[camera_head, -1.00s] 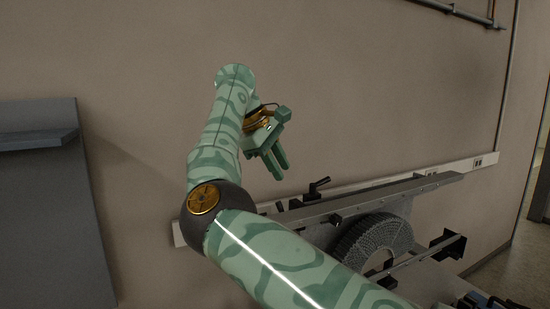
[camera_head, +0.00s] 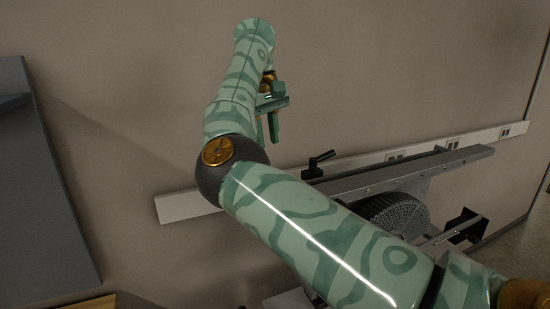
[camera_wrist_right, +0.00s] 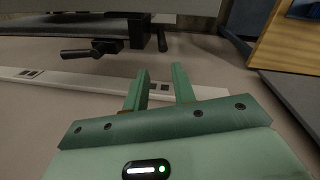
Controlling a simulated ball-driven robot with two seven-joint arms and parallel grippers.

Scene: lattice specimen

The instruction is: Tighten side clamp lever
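A black clamp lever (camera_head: 318,163) stands at the left end of the grey metal rail (camera_head: 410,172) in the head view. In the right wrist view one black lever (camera_wrist_right: 85,53) points left and another black handle (camera_wrist_right: 162,40) hangs nearby; I cannot tell which is the side clamp lever. My right gripper (camera_head: 268,130) is up and to the left of the lever in the head view, apart from it. In the wrist view its two green fingers (camera_wrist_right: 160,88) are spread with nothing between them. My left gripper is not in view.
A round grey lattice piece (camera_head: 400,213) sits below the rail, partly hidden by my right arm. A white socket strip (camera_head: 190,206) runs along the wall behind. A dark grey panel (camera_head: 40,200) stands at the left. Wall space around the gripper is clear.

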